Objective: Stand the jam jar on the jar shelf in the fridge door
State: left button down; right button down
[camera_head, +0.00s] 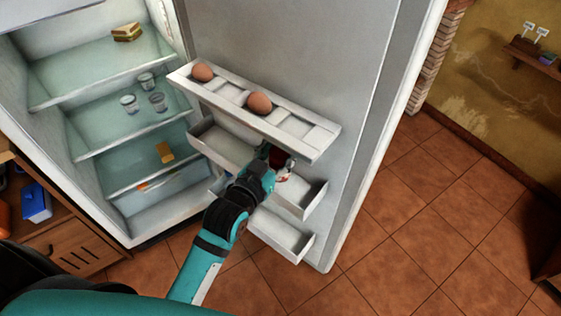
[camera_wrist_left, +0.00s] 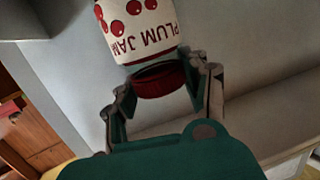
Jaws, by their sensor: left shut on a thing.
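The jam jar (camera_wrist_left: 138,28) has a white label with red fruit and the words PLUM JAM, and a dark red lid (camera_wrist_left: 160,80). My left gripper (camera_wrist_left: 162,92) is shut on the jar at its lid end. In the head view, my left gripper (camera_head: 275,162) is at the middle door shelf (camera_head: 222,146), just below the egg shelf. I cannot tell whether the jar touches the shelf. My right gripper is not in view.
The egg rack (camera_head: 293,131) with two eggs (camera_head: 259,103) juts out just above my left gripper. A lower door shelf (camera_head: 281,237) is below. The fridge door (camera_head: 330,60) stands open. Glasses (camera_head: 158,101) and a sandwich (camera_head: 127,32) are on the inner shelves.

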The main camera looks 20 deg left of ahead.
aim_at(274, 169)
pick_arm(q)
notch_tip(274, 169, down, 4)
jog(key=shift+r, duration=0.25)
jog(key=shift+w+f, duration=0.15)
jog(key=shift+f, duration=0.1)
jog(key=c, duration=0.6)
grip_release()
jog(key=shift+f, duration=0.1)
jog(key=shift+c, duration=0.2)
